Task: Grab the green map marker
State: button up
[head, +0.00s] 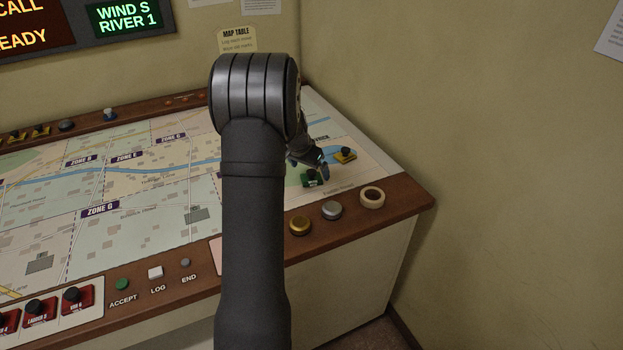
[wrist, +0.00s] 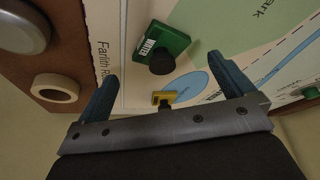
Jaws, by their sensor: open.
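The green map marker (head: 312,181) lies on the right end of the map, near the wooden front rim. In the wrist view the green marker (wrist: 172,40) is a green block with a white label and a dark round knob. My gripper (head: 322,166) is just beside it in the head view, partly hidden behind my arm. In the wrist view my gripper (wrist: 162,68) is open, with the knob showing between the fingertips and most of the block beyond them. Nothing is held.
A yellow marker (head: 345,157) with a dark knob sits close by; it also shows between the fingers in the wrist view (wrist: 164,97). A tape roll (head: 371,197), a silver disc (head: 331,210) and a gold disc (head: 300,226) sit on the wooden rim.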

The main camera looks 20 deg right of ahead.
aim_at(312, 172)
jog(key=shift+x, duration=1.9)
jog(key=shift+d+r, duration=0.1)
jog(key=c, duration=1.5)
